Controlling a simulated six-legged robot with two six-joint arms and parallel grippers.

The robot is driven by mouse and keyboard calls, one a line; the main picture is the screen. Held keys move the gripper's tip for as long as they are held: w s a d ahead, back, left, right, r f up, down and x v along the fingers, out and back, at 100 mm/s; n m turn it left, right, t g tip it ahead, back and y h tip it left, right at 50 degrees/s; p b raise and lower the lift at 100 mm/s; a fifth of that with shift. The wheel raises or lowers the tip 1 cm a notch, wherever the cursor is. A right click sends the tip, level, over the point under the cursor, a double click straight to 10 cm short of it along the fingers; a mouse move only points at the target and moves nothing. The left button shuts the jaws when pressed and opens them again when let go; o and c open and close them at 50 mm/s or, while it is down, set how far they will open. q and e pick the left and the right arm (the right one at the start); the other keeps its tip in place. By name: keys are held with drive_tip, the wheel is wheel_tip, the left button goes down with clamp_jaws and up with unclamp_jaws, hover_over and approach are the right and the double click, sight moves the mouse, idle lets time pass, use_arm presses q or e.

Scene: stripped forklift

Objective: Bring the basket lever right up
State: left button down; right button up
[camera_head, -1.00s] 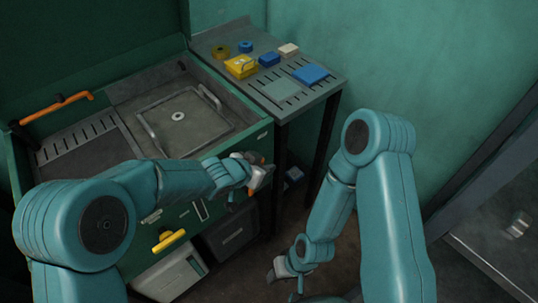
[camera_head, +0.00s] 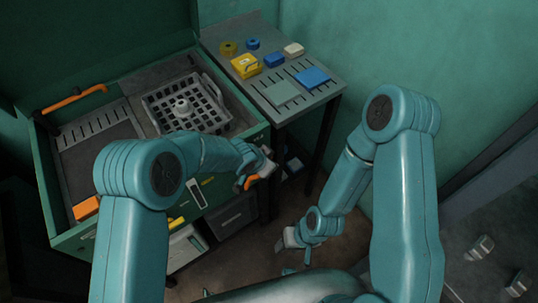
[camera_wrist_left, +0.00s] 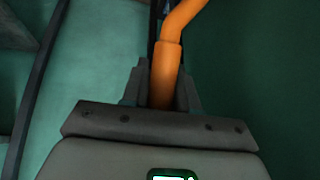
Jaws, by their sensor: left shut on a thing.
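The basket lever (camera_head: 252,182) is an orange bent handle at the front right of the green machine. My left gripper (camera_head: 264,166) is at it. In the left wrist view, the lever's orange rod (camera_wrist_left: 167,70) passes between the jaws of my left gripper (camera_wrist_left: 160,92), which is shut on it. The basket (camera_head: 185,105) is a grey grid tray with a central knob, in the right part of the machine's open top. Its open grid shows clearly. My right gripper (camera_head: 291,238) hangs low over the floor, away from the machine; its jaws are too small to read.
A side table (camera_head: 325,97) right of the machine carries a yellow box (camera_head: 245,66), blue pieces and a white block. An orange bar (camera_head: 75,98) is at the machine's left rear, and an orange block (camera_head: 86,208) at its front left. Floor around my right gripper is clear.

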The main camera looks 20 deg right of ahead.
use_arm(q)
drive_tip(key=shift+w+d+f+y+p, duration=0.2)
drive_tip(key=shift+d+f+y+p, duration=0.25)
drive_tip(key=shift+p, duration=0.65)
drive_tip(key=shift+d+r, duration=0.1)
drive_tip(key=c, duration=0.9)
unclamp_jaws()
drive_tip(key=shift+c, duration=0.2)
drive_tip(key=v, duration=1.6)
drive_tip(key=shift+w+r+b, duration=0.2)
drive_tip(key=shift+b, duration=0.2)
